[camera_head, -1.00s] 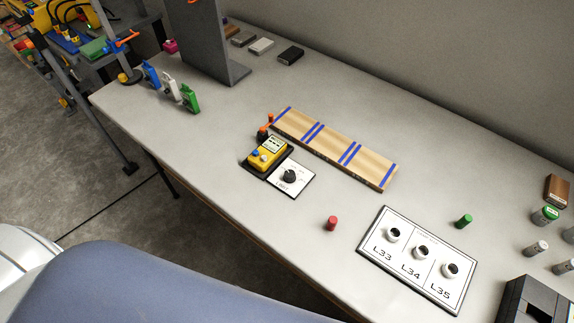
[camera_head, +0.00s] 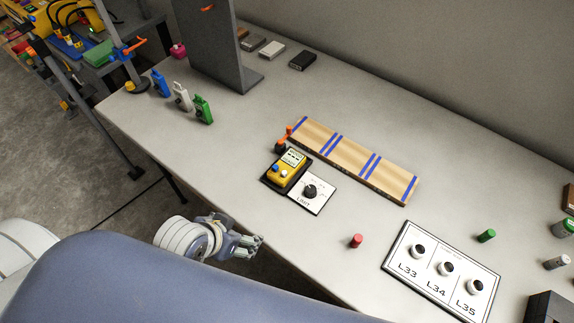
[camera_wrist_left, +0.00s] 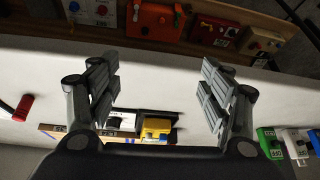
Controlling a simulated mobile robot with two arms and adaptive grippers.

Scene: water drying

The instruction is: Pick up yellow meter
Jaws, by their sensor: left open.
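The yellow meter (camera_head: 288,167) sits on a dark base on the table, with a small display and blue and white knobs on its face. In the left wrist view the yellow meter (camera_wrist_left: 157,129) shows near the bottom middle, partly hidden by my gripper's body. My left gripper (camera_head: 255,245) is at the table's front edge, apart from the meter and nearer to me. Its fingers are open and empty in the left wrist view (camera_wrist_left: 160,90). My right gripper is not in view.
A white dial plate (camera_head: 310,194) adjoins the meter. A wooden board with blue stripes (camera_head: 352,160) lies behind it. A red cylinder (camera_head: 356,241) and a panel marked L33 to L35 (camera_head: 408,288) are to the right. A grey upright stand (camera_head: 222,50) is at back left.

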